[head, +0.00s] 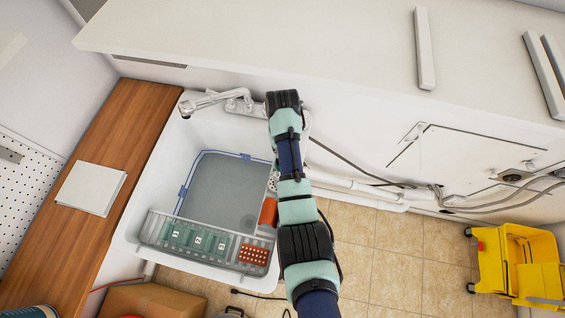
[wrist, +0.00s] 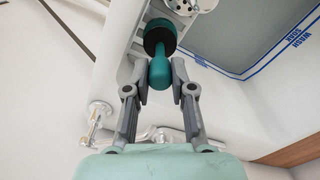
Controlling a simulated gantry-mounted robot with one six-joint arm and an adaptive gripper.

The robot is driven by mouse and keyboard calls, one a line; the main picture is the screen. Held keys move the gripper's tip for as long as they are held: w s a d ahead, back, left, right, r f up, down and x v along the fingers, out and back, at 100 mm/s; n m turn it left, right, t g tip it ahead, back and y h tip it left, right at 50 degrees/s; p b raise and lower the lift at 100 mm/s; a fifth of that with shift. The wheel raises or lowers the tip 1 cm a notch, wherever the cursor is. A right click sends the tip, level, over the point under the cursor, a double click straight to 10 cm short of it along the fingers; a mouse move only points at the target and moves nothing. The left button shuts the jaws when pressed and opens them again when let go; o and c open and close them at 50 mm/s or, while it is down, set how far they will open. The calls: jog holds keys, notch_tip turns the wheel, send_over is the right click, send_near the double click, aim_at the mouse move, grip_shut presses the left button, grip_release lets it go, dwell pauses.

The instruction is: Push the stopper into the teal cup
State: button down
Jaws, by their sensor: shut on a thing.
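In the wrist view my gripper (wrist: 161,76) is shut on the rounded teal handle of the stopper (wrist: 160,73). The stopper has a narrow neck, then a wider teal flange with a black face (wrist: 158,34) at the far end. It points away from my gripper, beside a pale slatted ledge. I cannot make out a separate teal cup in either view. In the head view my arm hides my gripper and the stopper.
The white sink (head: 151,200) has a grey basin floor (head: 225,190) outlined in blue. A clear tray (head: 155,237) holds green cards and an orange perforated block (head: 253,254). An orange block (head: 268,212) lies near my arm. The faucet (head: 215,98) is close behind. A yellow bucket (head: 495,260) stands right.

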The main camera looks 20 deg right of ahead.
jog(key=shift+f+b, duration=0.5)
jog(key=shift+f, duration=0.6)
dwell(0.9)
jog(key=c, duration=0.9)
grip_release()
jog(key=shift+r, duration=0.1)
notch_tip(320, 180, up, 7)
jog(key=shift+r, duration=0.15)
